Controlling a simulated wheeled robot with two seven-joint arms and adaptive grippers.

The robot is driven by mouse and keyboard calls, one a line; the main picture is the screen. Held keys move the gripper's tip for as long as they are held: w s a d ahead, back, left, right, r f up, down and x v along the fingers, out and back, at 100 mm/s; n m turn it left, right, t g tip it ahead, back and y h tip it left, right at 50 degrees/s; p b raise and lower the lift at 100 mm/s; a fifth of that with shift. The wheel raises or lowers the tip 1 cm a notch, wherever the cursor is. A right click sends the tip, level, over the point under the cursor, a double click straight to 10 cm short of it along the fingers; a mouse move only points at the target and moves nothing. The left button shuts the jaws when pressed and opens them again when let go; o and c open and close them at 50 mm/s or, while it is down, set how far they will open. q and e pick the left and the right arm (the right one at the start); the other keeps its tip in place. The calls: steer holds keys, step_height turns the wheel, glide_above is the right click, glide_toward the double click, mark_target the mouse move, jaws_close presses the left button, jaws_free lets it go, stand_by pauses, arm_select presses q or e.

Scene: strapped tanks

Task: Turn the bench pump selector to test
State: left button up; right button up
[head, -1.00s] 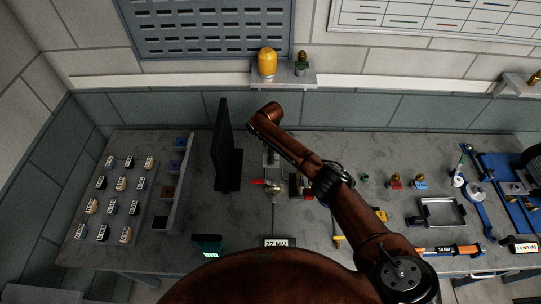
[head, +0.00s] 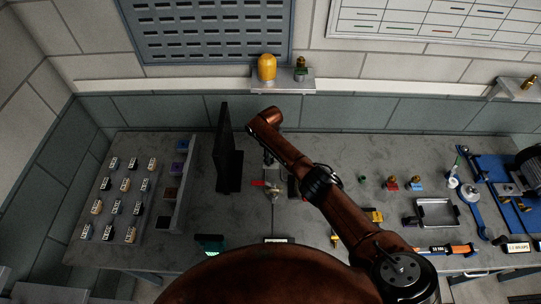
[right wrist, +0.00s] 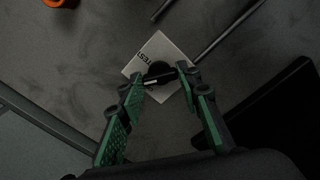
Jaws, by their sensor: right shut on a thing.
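The bench pump selector shows in the right wrist view as a black knob (right wrist: 159,77) on a pale square plate (right wrist: 178,43). The plate carries the printed word TEST near its upper left side. My right gripper (right wrist: 165,80) has its two green-padded fingers on either side of the knob and is shut on it. In the head view my brown right arm reaches up over the bench, and its wrist hides most of the right gripper and the selector. My left gripper is in neither view.
A dark upright panel (head: 225,155) stands just left of the right gripper. A red-handled valve (head: 260,183) is close in front. An orange item (right wrist: 60,3) and dark rods lie near the plate. A metal tray (head: 437,213) and small fittings are at right.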

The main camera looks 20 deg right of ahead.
steer(key=m+p, duration=0.1)
steer(key=m, duration=0.4)
steer(key=shift+r+m+p, duration=0.1)
steer(key=shift+m+p, duration=0.2)
steer(key=shift+p, duration=0.05)
steer(key=m+p, duration=0.1)
steer(key=m, duration=0.4)
steer(key=shift+m, duration=0.4)
steer(key=shift+w, duration=0.1)
steer(key=o, duration=1.2)
steer(key=shift+c, duration=0.2)
step_height(320, 180, up, 12)
steer(key=shift+d, duration=0.1)
